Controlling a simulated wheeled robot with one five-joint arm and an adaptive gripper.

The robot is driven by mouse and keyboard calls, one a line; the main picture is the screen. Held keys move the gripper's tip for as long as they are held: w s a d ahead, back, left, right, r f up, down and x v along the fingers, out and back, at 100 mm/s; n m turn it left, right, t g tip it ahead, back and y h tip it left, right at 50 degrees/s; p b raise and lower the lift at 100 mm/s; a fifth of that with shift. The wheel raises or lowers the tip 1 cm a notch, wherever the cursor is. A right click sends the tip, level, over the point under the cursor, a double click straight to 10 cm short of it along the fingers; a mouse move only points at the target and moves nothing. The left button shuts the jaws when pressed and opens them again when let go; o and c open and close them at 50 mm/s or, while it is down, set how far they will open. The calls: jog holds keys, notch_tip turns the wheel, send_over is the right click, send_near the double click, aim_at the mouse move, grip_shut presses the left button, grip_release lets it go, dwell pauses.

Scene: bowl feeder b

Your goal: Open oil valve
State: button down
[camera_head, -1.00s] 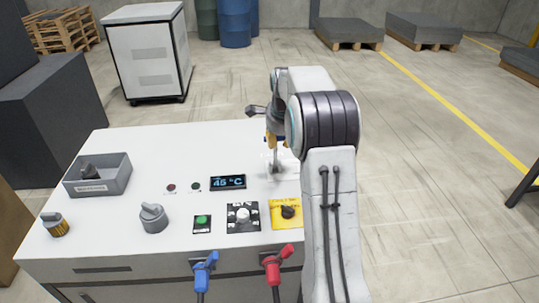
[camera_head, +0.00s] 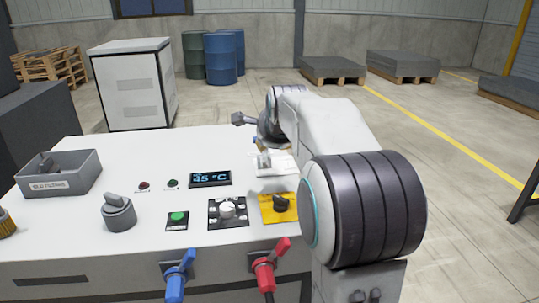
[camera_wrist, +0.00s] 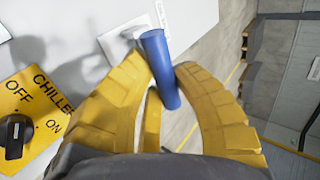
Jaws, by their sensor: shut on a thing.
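In the wrist view a blue cylindrical handle (camera_wrist: 160,68) lies between the two yellow fingers of my gripper (camera_wrist: 168,78), which is shut on it. A small white mount (camera_wrist: 120,42) on the white surface is close to the handle's upper end. How the handle joins it is hidden. No readable label names it as the oil valve. In the head view my gripper (camera_head: 260,148) is at the far right part of the white console top (camera_head: 130,160), near a white plate (camera_head: 276,165).
A yellow chiller switch panel (camera_head: 270,214) with a black knob is close by. Blue (camera_head: 176,277) and red (camera_head: 264,272) levers stick out at the console front. A 45 °C display (camera_head: 210,179), a grey tray (camera_head: 60,173) and a grey knob (camera_head: 118,212) are further left.

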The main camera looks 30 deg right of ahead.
jog(key=shift+s+f+t+b, duration=0.35)
jog(key=shift+t+b, duration=0.25)
jog(key=shift+b, duration=0.85)
jog(key=c, duration=1.3)
grip_release()
jog(key=shift+s+d, duration=0.1)
jog(key=shift+d, duration=0.05)
jog(key=o, duration=0.4)
jog(key=shift+a+r, duration=0.15)
jog(key=shift+a, duration=0.05)
jog(key=v, duration=1.1)
jog(key=shift+s+a+r, duration=0.2)
jog(key=shift+s+a, duration=0.05)
jog(key=shift+a, duration=0.05)
